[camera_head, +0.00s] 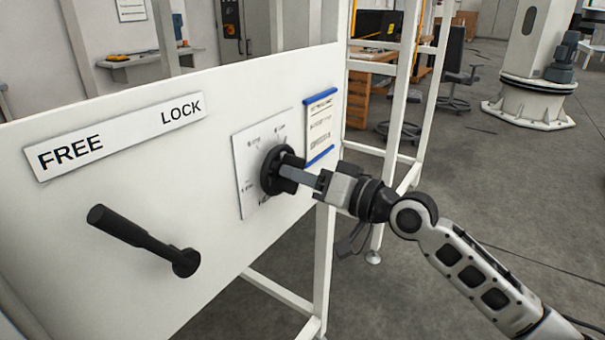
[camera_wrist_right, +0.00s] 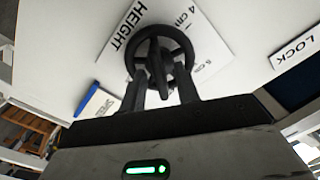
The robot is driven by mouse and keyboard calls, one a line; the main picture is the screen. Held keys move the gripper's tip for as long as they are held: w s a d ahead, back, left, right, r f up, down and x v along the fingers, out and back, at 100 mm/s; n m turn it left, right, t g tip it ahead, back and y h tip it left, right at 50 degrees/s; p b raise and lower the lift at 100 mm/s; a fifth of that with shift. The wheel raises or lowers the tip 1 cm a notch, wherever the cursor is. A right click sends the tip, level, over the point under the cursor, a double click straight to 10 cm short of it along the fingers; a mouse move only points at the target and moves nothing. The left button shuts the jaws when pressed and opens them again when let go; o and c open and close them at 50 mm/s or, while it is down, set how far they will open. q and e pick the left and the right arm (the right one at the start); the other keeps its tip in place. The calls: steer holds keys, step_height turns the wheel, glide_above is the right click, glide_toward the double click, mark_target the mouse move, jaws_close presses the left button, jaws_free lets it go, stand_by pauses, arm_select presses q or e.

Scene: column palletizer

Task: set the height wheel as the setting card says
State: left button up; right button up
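The black height wheel (camera_head: 272,170) sits on a white dial plate (camera_head: 251,200) on the white panel. In the right wrist view the wheel (camera_wrist_right: 181,45) has a central bar, and the plate (camera_wrist_right: 213,48) reads HEIGHT, with "4 cm" legible. My right gripper (camera_head: 290,171) is at the wheel. In its wrist view its two fingers (camera_wrist_right: 161,85) stand either side of the bar, with pale gaps showing beside it; they look open. The setting card (camera_head: 321,117), with blue top and bottom strips, is right of the dial; its writing is too small to read. My left gripper is out of view.
A black lever (camera_head: 140,238) sticks out of the panel at left, below a FREE/LOCK label (camera_head: 115,137). White frame posts (camera_head: 402,90) stand right of the panel. The grey floor (camera_head: 480,190) on the right is mostly open, with chairs and a desk behind.

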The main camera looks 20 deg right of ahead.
jaws_close()
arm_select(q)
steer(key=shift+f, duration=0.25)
arm_select(e)
steer(key=shift+n, duration=0.3)
arm_select(q)
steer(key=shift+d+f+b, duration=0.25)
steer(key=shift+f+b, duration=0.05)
steer(key=shift+b, duration=1)
arm_select(e)
steer(key=shift+s+n, duration=0.1)
steer(key=shift+n, duration=6)
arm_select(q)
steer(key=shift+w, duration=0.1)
